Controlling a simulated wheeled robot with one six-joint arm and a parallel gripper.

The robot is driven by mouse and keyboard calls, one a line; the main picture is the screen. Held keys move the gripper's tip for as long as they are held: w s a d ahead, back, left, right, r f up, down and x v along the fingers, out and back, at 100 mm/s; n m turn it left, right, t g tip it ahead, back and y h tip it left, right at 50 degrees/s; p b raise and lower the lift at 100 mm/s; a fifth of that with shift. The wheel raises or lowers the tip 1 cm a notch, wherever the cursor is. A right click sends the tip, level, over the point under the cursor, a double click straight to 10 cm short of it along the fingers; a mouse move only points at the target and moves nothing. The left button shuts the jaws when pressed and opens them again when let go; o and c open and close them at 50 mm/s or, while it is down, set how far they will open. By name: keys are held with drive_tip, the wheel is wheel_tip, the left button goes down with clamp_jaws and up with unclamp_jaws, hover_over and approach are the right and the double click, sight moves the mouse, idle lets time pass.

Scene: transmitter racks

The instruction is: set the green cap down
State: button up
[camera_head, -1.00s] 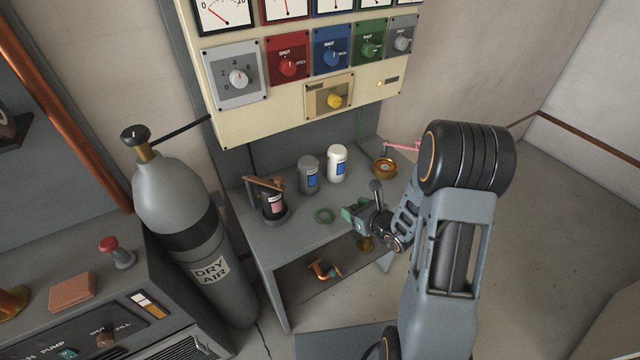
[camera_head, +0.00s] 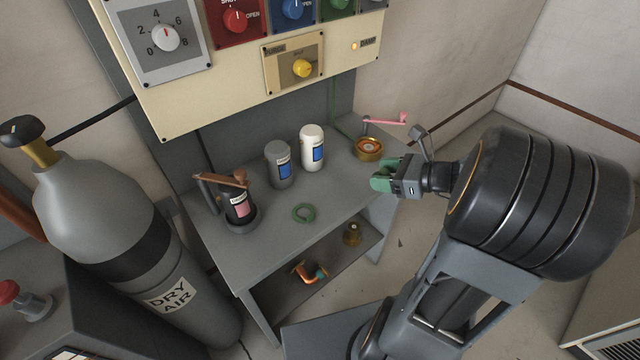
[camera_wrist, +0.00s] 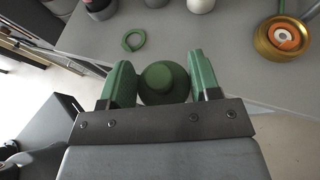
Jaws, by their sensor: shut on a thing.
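The green cap (camera_wrist: 163,82) sits between the two green fingers of my gripper (camera_wrist: 163,80) in the wrist view, and the gripper is shut on it. In the head view my gripper (camera_head: 382,178) is at the right edge of the grey table (camera_head: 255,238), with the cap mostly hidden by the fingers.
A lower shelf holds a brass piece (camera_head: 352,234) and a copper fitting (camera_head: 308,272).

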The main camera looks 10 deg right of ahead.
drive_tip(key=shift+w+d+f, duration=0.15)
drive_tip(key=shift+f, duration=0.25)
drive_tip(key=w+f, duration=0.3)
drive_tip(key=w, duration=0.5)
hover_over(360, 183)
drive_tip(key=f, duration=0.5)
drive_tip(key=shift+s+f, duration=0.2)
drive_tip(key=shift+w+f, duration=0.3)
drive_tip(key=shift+f, duration=1.65)
drive_tip(key=shift+f, duration=0.1)
drive_tip(key=o, duration=1)
